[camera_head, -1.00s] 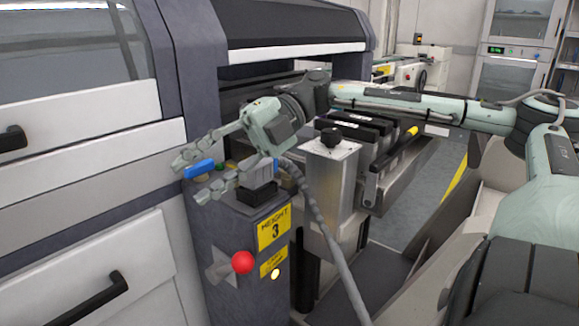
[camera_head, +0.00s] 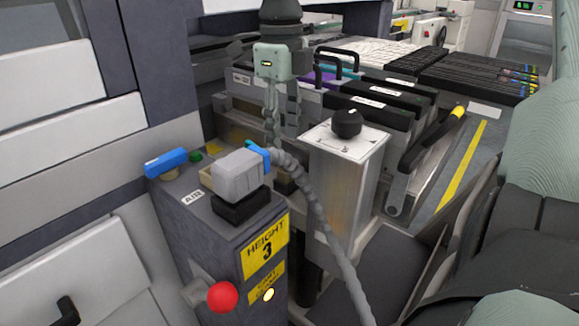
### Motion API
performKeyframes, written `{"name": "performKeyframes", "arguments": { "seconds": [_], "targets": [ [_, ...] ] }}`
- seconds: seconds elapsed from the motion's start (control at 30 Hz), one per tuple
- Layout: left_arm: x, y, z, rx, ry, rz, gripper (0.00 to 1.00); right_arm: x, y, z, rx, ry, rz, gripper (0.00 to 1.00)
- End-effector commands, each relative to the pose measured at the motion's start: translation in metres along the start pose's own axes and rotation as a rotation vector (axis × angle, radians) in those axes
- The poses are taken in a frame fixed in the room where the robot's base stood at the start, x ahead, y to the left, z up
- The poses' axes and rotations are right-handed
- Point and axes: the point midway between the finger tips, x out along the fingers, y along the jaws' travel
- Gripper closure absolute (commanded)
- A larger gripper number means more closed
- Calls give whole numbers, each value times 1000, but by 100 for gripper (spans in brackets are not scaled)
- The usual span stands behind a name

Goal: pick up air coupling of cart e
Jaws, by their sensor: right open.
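The air coupling (camera_head: 238,173) is a light grey block with a blue collar, and a grey ribbed hose runs from it down to the right. It sits on a black base on top of a dark post, beside an "AIR" label. My right gripper (camera_head: 278,138) is open and empty, its fingers pointing down. In the picture it stands just above and right of the coupling, beyond the blue collar. I cannot tell its exact distance from the coupling. My left gripper is not in view.
The post has a blue lever (camera_head: 166,162), a green button (camera_head: 196,155), a red knob (camera_head: 222,296) and a yellow "HEIGHT 3" sign (camera_head: 265,246). A metal box with a black knob (camera_head: 347,123) stands to the right. Feeders with black handles (camera_head: 338,62) fill the back.

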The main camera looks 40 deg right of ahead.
Motion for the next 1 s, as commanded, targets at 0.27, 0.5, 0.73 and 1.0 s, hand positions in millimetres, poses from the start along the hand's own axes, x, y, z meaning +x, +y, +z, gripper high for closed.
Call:
{"name": "performKeyframes", "arguments": {
  "seconds": [0.27, 0.5, 0.73, 1.0],
  "targets": [
    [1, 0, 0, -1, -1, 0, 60, 36, -1, -4, 1, 1, 7, 59],
    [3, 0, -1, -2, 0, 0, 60, 64, -2, -4, 2, -3, 5, 59],
    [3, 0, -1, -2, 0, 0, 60, 65, -2, -4, 2, -4, 4, 59],
    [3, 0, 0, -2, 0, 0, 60, 65, -2, -4, 3, -4, 5, 90]
  ]
}}
